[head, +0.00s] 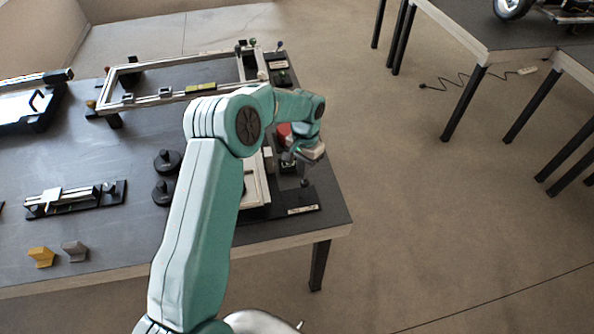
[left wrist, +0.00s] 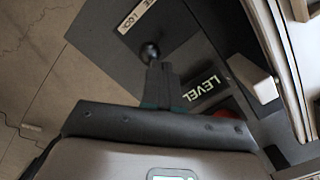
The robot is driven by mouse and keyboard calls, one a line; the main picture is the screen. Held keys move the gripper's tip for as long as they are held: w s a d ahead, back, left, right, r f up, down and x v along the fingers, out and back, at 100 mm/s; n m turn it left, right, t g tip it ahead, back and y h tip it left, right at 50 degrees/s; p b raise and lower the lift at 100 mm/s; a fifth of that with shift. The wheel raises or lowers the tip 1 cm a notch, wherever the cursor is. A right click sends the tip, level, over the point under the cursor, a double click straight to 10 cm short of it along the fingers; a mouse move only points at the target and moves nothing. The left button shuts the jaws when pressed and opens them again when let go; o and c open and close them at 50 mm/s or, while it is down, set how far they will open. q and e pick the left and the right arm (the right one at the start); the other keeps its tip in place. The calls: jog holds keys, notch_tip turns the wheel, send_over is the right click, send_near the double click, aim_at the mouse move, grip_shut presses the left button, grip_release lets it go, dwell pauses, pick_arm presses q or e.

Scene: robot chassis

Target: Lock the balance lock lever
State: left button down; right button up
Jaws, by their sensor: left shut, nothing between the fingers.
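The balance lock lever shows in the left wrist view as a dark round knob (left wrist: 150,52) on a dark base plate. A white label (left wrist: 135,15), partly cut off, reads "LOCK" beside it. In the head view a white label (head: 302,210) lies on the plate at the table's right front corner. My left gripper (head: 304,181) is shut and empty above this plate, its fingers pointing down. In the left wrist view my left gripper (left wrist: 160,72) has its fingertips close to the knob; I cannot tell whether they touch. My right gripper is not in view.
A "LEVEL" label (left wrist: 205,88) and a pale frame (left wrist: 262,50) lie right of the fingers. Black round weights (head: 167,161), a slide device (head: 75,198), a yellow block (head: 41,257) and a grey block (head: 75,251) sit on the table. Open floor lies to the right.

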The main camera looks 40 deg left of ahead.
pick_arm(q)
jog(key=shift+w+d+f, duration=0.2)
jog(key=shift+f, duration=0.1)
notch_tip(320, 180, up, 2)
jog(key=shift+p, duration=0.35)
jog(key=shift+w, duration=0.1)
